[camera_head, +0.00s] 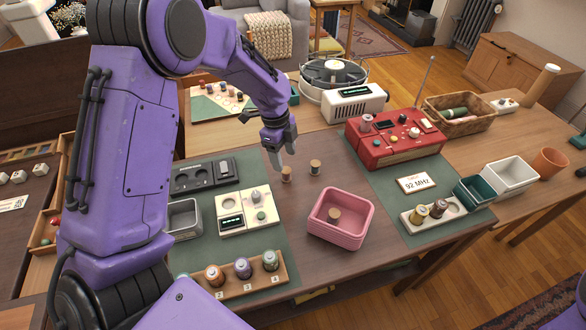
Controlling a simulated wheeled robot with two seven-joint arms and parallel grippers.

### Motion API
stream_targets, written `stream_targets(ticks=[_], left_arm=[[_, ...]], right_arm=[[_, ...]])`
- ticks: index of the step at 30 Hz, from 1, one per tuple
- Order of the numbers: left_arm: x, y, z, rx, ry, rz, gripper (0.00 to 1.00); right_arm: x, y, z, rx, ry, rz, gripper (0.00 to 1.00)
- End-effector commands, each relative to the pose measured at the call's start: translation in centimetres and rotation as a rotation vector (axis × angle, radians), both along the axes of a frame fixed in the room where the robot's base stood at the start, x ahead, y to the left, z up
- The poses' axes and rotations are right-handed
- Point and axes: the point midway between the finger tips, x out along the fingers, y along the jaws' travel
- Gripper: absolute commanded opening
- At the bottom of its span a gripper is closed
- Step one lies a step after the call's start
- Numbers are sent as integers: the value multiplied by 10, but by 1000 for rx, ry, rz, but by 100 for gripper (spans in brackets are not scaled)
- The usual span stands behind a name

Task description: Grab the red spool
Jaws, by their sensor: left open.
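A small reddish-brown spool (287,174) with a light top stands on the bare wooden table, just below my left gripper. A similar brown spool (315,167) stands close to its right. My left gripper (282,158) is open and empty, pointing down just above the first spool, with no clear contact. A third spool (334,215) lies inside the pink bin (345,236). A yellowish spool (420,215) and a dark reddish spool (438,208) sit in the cream holder at the right. Exact spool colours are hard to tell. My right gripper is not in view.
A wooden rack (278,277) at the front holds orange, purple and green spools. A cream device (261,216) stands left of the pink bin. A red radio (390,154) and a white turntable unit (350,105) stand behind. Bare table surrounds the two standing spools.

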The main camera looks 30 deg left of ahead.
Motion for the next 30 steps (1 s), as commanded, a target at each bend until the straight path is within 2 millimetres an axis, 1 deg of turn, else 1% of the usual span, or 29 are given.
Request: stream_targets(ticks=[1, 5, 9, 12, 15, 20, 21, 23, 24, 26, 27, 30], left_arm=[[0, 0, -8, 1, 3, 2, 63], [1, -1, -23, 1, 5, 5, 63], [5, -4, -47, 3, 7, 4, 63], [6, -7, -64, 2, 5, 3, 63], [7, -8, -70, 2, 2, 4, 63], [7, -8, -71, 1, 1, 4, 63], [7, -8, -71, 1, 1, 4, 60], [7, -8, -71, 1, 1, 4, 41], [7, -8, -71, 1, 2, 4, 28], [7, -8, -71, 1, 2, 4, 8], [7, -8, -71, 1, 2, 4, 4], [7, -8, -71, 1, 2, 4, 4]], right_arm=[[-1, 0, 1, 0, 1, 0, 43], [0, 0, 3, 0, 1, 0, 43], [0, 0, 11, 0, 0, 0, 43], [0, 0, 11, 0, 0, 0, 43], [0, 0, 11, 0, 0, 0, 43], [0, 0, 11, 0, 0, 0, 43], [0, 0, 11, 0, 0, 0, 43], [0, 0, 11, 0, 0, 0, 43], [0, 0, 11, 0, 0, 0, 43], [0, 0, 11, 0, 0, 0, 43], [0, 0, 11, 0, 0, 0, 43], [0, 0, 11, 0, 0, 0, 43]])
